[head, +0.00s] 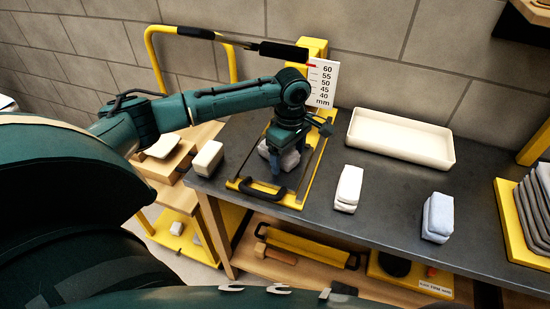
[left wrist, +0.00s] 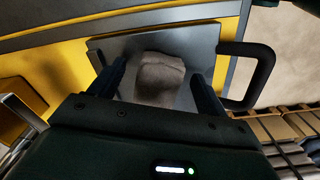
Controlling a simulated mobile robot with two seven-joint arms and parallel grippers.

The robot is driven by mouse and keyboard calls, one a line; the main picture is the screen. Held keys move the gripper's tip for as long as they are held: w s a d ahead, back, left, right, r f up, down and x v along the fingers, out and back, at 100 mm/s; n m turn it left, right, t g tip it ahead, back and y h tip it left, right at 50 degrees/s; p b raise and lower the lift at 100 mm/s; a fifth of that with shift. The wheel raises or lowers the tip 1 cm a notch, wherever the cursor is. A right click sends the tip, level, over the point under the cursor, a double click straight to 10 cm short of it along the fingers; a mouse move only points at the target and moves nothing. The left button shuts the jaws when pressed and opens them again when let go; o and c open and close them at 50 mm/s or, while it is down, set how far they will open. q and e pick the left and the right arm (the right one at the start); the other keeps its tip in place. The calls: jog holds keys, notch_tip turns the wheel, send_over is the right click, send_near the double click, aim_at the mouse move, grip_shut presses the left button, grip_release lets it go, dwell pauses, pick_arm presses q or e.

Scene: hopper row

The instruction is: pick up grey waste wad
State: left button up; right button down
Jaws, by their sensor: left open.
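The grey waste wad (head: 290,158) lies on the yellow-framed plate with a dark handle, partly hidden behind my left gripper (head: 277,166) in the head view. In the left wrist view the wad (left wrist: 160,80) is a rounded grey-brown lump on a grey plate (left wrist: 205,40). My left gripper (left wrist: 158,72) is open, with one dark finger on each side of the wad. A gap shows between the wad and each finger; I cannot tell how far down the fingertips reach. My right gripper is not in view.
A cream block (head: 208,158) stands left of the frame. A white block (head: 348,188) and a pale blue-grey block (head: 438,217) stand to the right. An empty white tray (head: 400,150) lies at the back. A millimetre scale (head: 323,84) stands behind the arm.

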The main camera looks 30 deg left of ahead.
pick_arm(q)
jog(key=shift+d, duration=0.1)
jog(key=shift+r, duration=0.1)
jog(key=c, duration=1.2)
